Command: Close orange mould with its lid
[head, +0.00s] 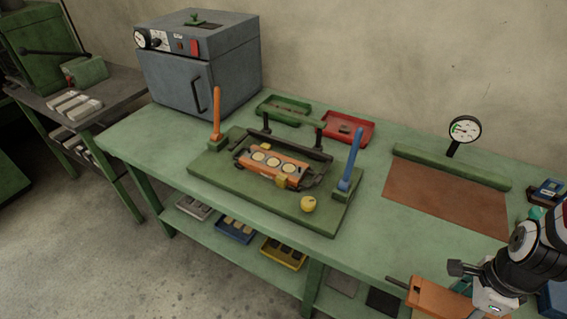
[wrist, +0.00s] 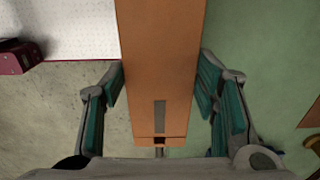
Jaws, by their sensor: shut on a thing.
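The orange mould (head: 288,179) sits open on the green plate of the press fixture, mid-bench, with several round pale yellow pieces in its top. My gripper (head: 472,290) is at the lower right, over the bench's front edge and well away from the mould. It is shut on a long flat orange piece, seemingly the lid (head: 438,297). In the wrist view the lid (wrist: 160,40) runs lengthwise between my gripper's teal-padded fingers (wrist: 160,82), with a grey slot and a dark notch near its close end. Its lower part in the head view is cut off by the frame.
An orange lever (head: 217,112) and a blue lever (head: 351,160) stand up from the green plate (head: 228,178), beside a dark crossbar (head: 290,146). A dial gauge (head: 464,130) stands behind a clear brown mat (head: 445,197).

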